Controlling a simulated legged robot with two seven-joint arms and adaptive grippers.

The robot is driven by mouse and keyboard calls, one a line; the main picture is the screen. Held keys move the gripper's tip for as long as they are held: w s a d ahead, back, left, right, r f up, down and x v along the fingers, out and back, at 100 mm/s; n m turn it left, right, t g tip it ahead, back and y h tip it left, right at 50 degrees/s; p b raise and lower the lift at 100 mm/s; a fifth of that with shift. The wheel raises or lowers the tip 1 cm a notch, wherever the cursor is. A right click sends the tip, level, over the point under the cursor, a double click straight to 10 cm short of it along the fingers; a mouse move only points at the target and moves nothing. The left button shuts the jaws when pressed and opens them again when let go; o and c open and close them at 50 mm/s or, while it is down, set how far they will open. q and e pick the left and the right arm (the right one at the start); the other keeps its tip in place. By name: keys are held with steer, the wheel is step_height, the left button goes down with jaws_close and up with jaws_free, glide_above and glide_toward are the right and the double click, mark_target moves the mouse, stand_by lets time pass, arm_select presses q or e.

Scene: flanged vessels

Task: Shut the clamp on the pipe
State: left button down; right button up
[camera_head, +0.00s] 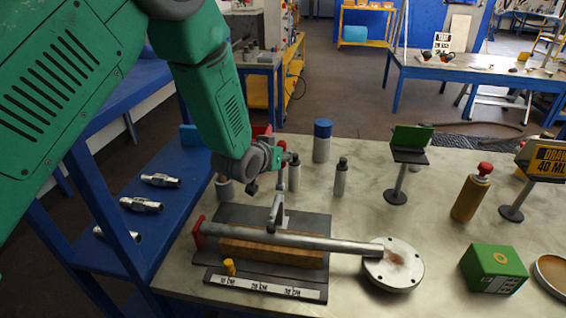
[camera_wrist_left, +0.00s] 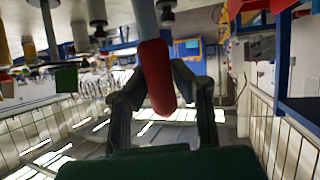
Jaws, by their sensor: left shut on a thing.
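The metal pipe (camera_head: 310,240) lies across a wooden block (camera_head: 270,253) on a dark base plate, with a round flange (camera_head: 393,265) at its right end and a red piece (camera_head: 197,232) at its left end. The clamp (camera_head: 277,212) stands over the pipe, with its metal lever pointing up. My left gripper (camera_head: 283,160) is above it, at the lever's upper end. In the left wrist view, the left gripper (camera_wrist_left: 158,72) is shut on the red clamp handle (camera_wrist_left: 155,78). The head view mostly hides this grip. My right gripper is not in view.
Small dark-topped bottles (camera_head: 340,178) and a blue-capped container (camera_head: 322,142) stand behind the fixture. A blue shelf (camera_head: 135,212) with metal fittings is at left. Bare table lies between.

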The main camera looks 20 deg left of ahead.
arm_select(q)
steer(key=shift+s+d+t+b, duration=0.15)
steer(key=shift+s+t+b, duration=0.8)
steer(key=shift+b, duration=0.3)
steer(key=c, duration=1.4)
jaws_free()
steer(key=shift+o, duration=0.3)
